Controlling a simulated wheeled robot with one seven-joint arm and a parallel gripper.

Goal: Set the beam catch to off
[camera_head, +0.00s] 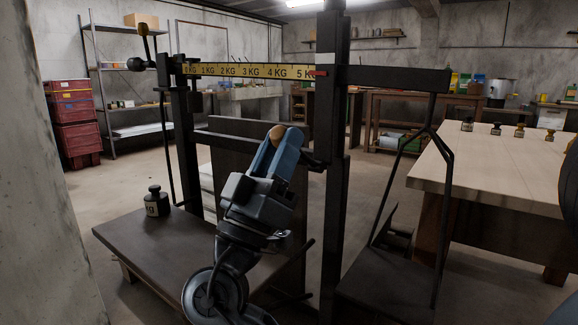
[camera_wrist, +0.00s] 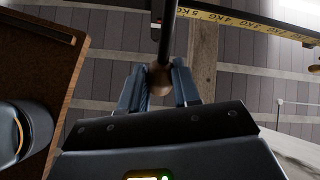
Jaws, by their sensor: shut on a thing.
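The beam scale has a dark post (camera_head: 335,120) and a beam with a yellow kilogram band (camera_head: 250,71). The band also shows at the top of the wrist view (camera_wrist: 240,22). My gripper (camera_head: 280,141) is in front of the post, its blue fingers shut on a round wooden knob (camera_head: 277,133). In the wrist view, my gripper (camera_wrist: 160,82) has a finger on each side of the knob (camera_wrist: 160,77). A dark rod (camera_wrist: 167,35) runs from the knob toward the post; it appears to be the beam catch lever. Its off position cannot be read.
A black weight (camera_head: 157,202) stands on the dark platform (camera_head: 130,245) at left. A hanging pan (camera_head: 385,295) is right of the post. A wooden table (camera_head: 500,165) with several small weights stands at right. Red crates (camera_head: 75,120) and a shelf are behind.

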